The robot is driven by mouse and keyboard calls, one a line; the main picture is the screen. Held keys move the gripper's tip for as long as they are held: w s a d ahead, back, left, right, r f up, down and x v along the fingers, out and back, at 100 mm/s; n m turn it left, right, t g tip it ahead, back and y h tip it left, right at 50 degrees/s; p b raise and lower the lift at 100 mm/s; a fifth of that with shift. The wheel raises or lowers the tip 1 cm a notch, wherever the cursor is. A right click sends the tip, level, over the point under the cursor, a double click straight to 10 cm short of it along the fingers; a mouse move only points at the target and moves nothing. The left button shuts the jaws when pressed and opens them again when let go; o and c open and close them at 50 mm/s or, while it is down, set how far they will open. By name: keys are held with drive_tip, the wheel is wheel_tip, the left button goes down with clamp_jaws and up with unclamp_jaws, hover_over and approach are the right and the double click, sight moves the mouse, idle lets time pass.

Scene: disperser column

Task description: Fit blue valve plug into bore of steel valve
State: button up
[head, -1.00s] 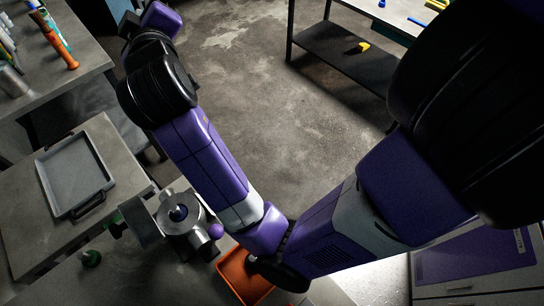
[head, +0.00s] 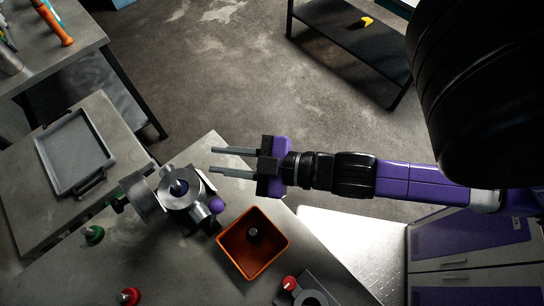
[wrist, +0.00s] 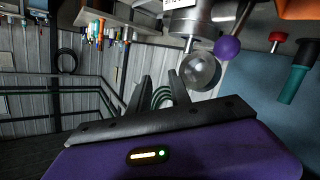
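The steel valve (head: 190,207) stands on the bench left of centre in the head view, its round bore facing up. A small dark blue knob, the blue valve plug (head: 179,187), shows in the middle of the bore; how deep it sits is not clear. A purple ball lever (head: 216,204) sticks out of the valve's right side. My gripper (head: 213,160) is open and empty, fingers pointing left, apart from the valve and behind it to the upper right. In the wrist view the finger gap (wrist: 158,88) is empty, and the valve body (wrist: 187,27) shows at the top.
An orange bin (head: 229,257) holding a dark knobbed part stands right of the valve. A green plug (head: 93,234) and a red plug (head: 129,296) stand on the bench at left. A red knob (head: 290,283) is at the front. A grey tray (head: 78,165) lies far left.

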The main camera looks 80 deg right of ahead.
drive_tip(key=s+a+m+g, duration=0.1)
drive_tip(key=s+a+m, duration=0.4)
drive_tip(key=s, duration=0.5)
drive_tip(key=shift+s, duration=0.3)
drive_tip(key=shift+f, duration=0.15)
